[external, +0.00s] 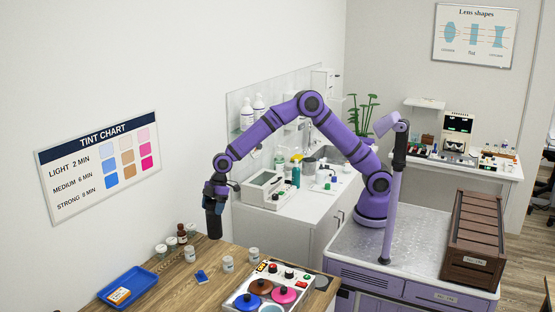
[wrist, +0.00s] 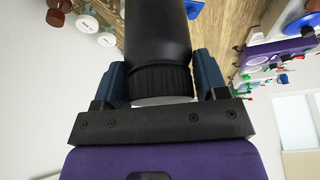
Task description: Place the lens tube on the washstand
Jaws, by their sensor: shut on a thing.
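My gripper (external: 215,190) is shut on the black lens tube (external: 214,222), which hangs upright below it near the back edge of the wooden table. The wrist view shows the tube (wrist: 157,40) between the two blue fingers of my gripper (wrist: 160,78), with its ribbed end toward the palm. Whether its lower end touches the table is hard to tell; it appears raised. The washstand (external: 318,208) is the white counter against the wall, right of the tube, with a sink and tap at its far end. Its front top has some bare room.
A white device (external: 262,187), a teal bottle (external: 296,174) and other bottles stand on the washstand. The wooden table (external: 185,277) holds a blue tray (external: 128,284), several jars and a tint unit with coloured lids (external: 250,300). A brown crate (external: 473,240) rests on my base.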

